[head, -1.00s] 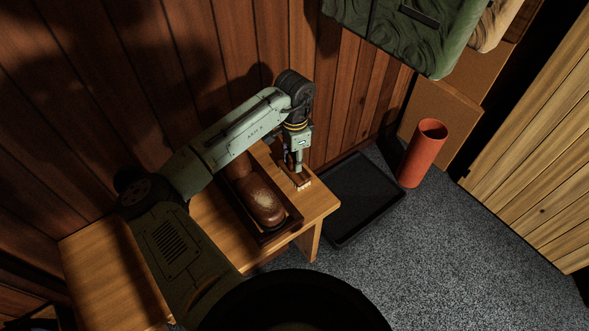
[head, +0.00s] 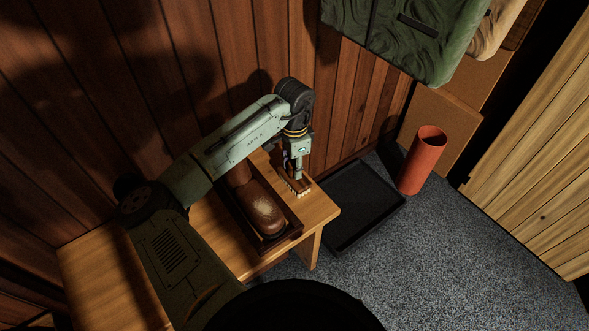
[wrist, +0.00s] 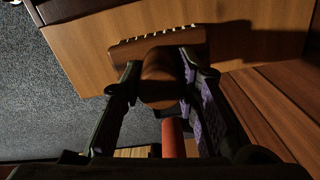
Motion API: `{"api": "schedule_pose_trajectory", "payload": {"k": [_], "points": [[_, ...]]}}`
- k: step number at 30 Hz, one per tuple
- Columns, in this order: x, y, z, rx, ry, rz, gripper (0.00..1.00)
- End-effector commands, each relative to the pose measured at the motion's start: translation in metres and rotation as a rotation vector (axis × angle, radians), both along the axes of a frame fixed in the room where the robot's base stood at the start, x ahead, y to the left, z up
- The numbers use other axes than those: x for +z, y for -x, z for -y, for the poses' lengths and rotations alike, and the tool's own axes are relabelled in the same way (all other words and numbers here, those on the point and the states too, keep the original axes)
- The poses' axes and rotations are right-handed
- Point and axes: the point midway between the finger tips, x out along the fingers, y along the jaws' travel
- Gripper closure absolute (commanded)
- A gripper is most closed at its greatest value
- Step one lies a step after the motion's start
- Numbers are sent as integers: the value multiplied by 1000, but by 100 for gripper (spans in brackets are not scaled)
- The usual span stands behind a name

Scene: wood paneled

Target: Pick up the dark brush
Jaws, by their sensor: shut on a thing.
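The dark brush (head: 297,187) is a brown block with a row of pale bristles, near the right end of the wooden bench. In the wrist view the brush (wrist: 160,75) sits between the two fingers, with its bristled end pointing away from the gripper. My gripper (head: 295,174) points down over the bench and is shut on the brush; in the wrist view its fingers (wrist: 160,85) lie on both sides of it. A dark shadow lies beside the brush on the wood. I cannot tell whether the brush still touches the bench.
A dark wooden tray (head: 236,217) on the bench (head: 318,210) holds a rounded brown object (head: 262,213), close beside the brush. A black floor tray (head: 358,243) and an orange cylinder (head: 421,165) stand right of the bench. The panelled wall (head: 240,50) is close behind.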

Motion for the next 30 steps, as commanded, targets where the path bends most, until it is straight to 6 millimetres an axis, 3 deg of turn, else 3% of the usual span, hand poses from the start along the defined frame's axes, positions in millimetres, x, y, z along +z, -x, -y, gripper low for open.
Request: {"api": "schedule_pose_trajectory", "payload": {"k": [10,24,30], "points": [[33,3,2,-4,2,2,100],[44,112,40,-5,1,3,100],[47,141,49,-3,-1,2,100]]}}
